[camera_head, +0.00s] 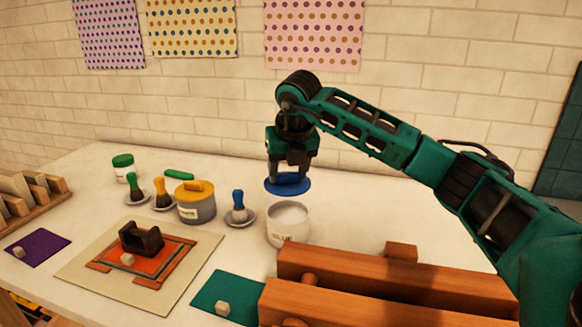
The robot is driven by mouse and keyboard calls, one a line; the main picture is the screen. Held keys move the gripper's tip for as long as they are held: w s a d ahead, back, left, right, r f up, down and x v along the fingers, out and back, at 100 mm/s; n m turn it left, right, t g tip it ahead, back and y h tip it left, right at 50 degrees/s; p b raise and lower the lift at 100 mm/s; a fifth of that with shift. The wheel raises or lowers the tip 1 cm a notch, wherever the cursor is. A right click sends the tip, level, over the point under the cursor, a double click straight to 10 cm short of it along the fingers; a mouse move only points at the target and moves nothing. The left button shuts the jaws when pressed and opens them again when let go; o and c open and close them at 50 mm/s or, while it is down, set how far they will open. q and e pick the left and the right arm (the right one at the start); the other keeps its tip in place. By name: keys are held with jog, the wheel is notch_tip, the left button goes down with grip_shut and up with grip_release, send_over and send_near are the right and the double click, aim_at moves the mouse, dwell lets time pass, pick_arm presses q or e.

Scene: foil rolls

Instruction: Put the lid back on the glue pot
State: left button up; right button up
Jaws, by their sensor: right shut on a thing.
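The glue pot (288,229) is a white pot marked "GLUE" on the white table, open at the top with pale glue showing inside. My right gripper (289,176) points down behind the pot in the picture. It is shut on a flat, round blue lid (289,186). The lid looks roughly level and is apart from the pot's rim. I cannot tell how high it is above the table. My left gripper is not in view.
A wooden press (390,285) stands at the front right of the pot. A blue brush (238,202) on a saucer and a grey pot with a yellow lid (196,203) stand to its left. A board with an orange piece (150,262) lies front left.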

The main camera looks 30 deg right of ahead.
aim_at(290, 186)
jog(key=shift+f+b, duration=0.65)
jog(key=shift+f, duration=0.3)
jog(key=shift+f+b, duration=1.55)
jog(key=shift+f, duration=0.65)
jog(key=shift+f, duration=0.15)
jog(key=o, duration=1.1)
jog(key=shift+o, duration=0.4)
jog(key=shift+o, duration=0.9)
